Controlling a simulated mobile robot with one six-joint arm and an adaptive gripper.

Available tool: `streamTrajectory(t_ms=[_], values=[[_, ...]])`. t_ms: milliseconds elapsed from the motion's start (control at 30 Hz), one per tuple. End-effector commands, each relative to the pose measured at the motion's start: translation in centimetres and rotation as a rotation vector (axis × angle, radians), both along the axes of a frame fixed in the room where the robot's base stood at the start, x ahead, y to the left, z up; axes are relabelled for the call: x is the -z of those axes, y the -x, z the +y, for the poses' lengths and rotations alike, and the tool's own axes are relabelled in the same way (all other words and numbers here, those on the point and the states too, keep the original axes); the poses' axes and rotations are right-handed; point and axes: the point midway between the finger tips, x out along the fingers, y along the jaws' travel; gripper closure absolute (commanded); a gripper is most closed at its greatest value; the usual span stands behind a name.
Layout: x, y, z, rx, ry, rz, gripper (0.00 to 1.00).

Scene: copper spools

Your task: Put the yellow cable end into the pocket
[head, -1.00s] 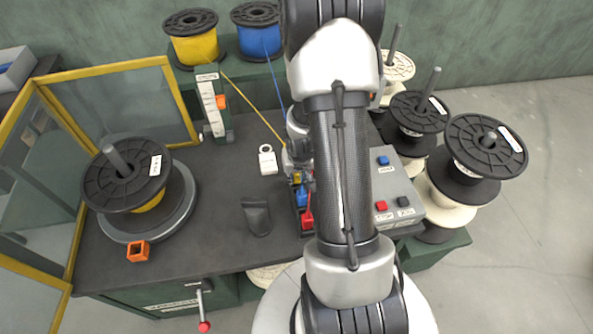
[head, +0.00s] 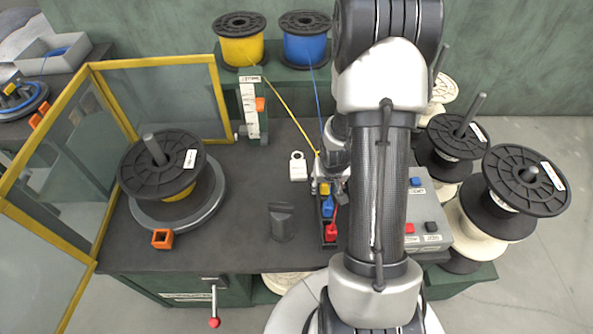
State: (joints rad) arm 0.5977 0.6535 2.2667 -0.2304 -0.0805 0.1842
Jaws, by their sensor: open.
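The yellow cable (head: 289,106) runs from the yellow spool (head: 241,46) down towards my gripper. A yellow end piece (head: 324,189) sits at the far end of a narrow black rack (head: 321,236), in line with a blue piece (head: 328,206) and a red piece (head: 331,230). It appears to be in the rack's far pocket, but its seating depth cannot be told. My gripper (head: 338,190) is open, just right of the yellow piece and close above the rack. My wrist and arm hide the last stretch of the cable and part of the rack.
A white tag (head: 298,167) and a dark grey block (head: 282,222) are left of the rack. A button box (head: 430,210) stands right, behind my arm. A spool on a turntable (head: 205,211), an orange square (head: 162,239) and a yellow-framed guard (head: 90,160) are left.

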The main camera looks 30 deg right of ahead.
Motion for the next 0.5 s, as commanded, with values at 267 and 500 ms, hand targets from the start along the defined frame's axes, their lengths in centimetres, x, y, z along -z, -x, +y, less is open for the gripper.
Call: streamTrajectory(t_ms=[267,500], values=[[-0.7,-0.1,0.0,-0.002,0.000,-0.003,0.54],[-4.0,0.0,0.0,-0.001,0.000,0.000,0.54]])
